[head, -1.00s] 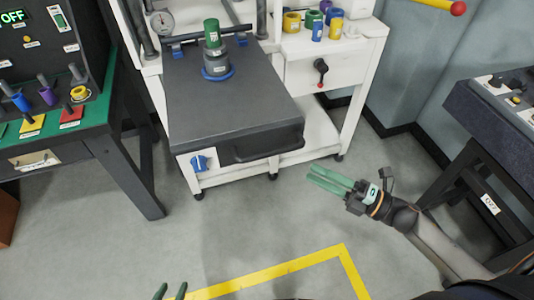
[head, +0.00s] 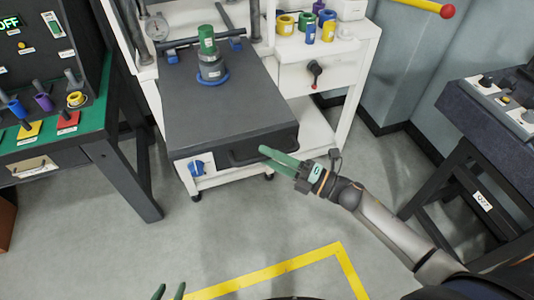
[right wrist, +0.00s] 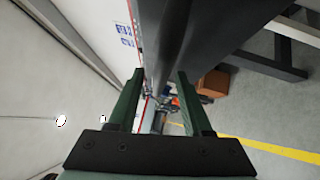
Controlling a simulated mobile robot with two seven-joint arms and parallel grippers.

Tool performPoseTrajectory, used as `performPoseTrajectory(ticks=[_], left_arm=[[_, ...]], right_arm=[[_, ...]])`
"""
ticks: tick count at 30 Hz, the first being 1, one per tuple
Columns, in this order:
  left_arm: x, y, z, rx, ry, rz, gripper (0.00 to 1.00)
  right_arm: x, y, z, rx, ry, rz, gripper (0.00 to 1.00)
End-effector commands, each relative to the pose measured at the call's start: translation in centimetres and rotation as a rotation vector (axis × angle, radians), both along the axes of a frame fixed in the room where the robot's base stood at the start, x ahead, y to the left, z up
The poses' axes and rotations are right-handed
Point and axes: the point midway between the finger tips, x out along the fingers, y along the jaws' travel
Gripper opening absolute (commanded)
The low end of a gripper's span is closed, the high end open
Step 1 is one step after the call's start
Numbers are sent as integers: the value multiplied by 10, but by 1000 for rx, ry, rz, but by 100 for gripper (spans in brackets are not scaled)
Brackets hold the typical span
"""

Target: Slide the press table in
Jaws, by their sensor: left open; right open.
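The press table (head: 190,112) is a dark grey slab pulled out from the white press frame (head: 368,70). It carries a green-topped grey cylinder (head: 209,62) on a blue ring. A dark bar handle (head: 240,161) runs along its front edge. My right gripper (head: 264,152) is open, its green fingertips at the handle's middle. In the right wrist view, a dark grey bar-like part (right wrist: 172,45) appears between and beyond the open fingers (right wrist: 160,88); contact cannot be told. My left gripper (head: 168,291) shows only its fingertips at the bottom edge, apart and empty.
A green-topped bench (head: 98,112) with coloured parts stands at left. A dark control desk (head: 490,135) stands at right. Several coloured rings and cylinders sit on the white cabinet top. The grey floor with yellow tape (head: 270,268) is clear in front.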

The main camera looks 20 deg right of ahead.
Motion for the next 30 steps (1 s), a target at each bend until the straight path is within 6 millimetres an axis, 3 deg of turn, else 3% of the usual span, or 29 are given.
performPoseTrajectory(ticks=[13, 26, 30], left_arm=[[0, 0, 1, 0, 0, 0, 50], [0, 0, 1, 0, 0, 0, 50], [0, 0, 1, 0, 0, 0, 50]], right_arm=[[5, 6, 1, 0, 0, 1, 50], [5, 6, 1, 0, 0, 1, 2], [5, 6, 1, 0, 0, 1, 0]])
